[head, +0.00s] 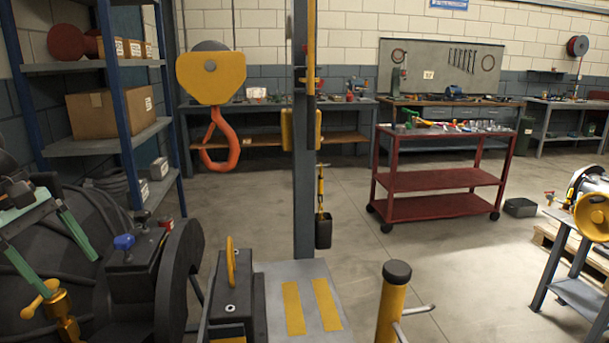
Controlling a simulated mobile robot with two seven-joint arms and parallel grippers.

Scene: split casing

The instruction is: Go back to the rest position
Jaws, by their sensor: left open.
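My left gripper (70,277) is at the lower left of the head view. Its two green fingers are spread apart, with nothing seen between the tips. A brass fitting with a yellow handle (42,300) shows just below and beside the fingertips; I cannot tell whether they touch. Behind the fingers is a large black round casing (85,245) with a thick flange (182,285). A black block with a blue knob (124,242) sits by the flange. My right gripper is not in view.
Blue shelving (95,66) is at left, a red cart (440,180) at centre right, a small bench (570,290) at far right. The floor between cart and bench is mostly clear.

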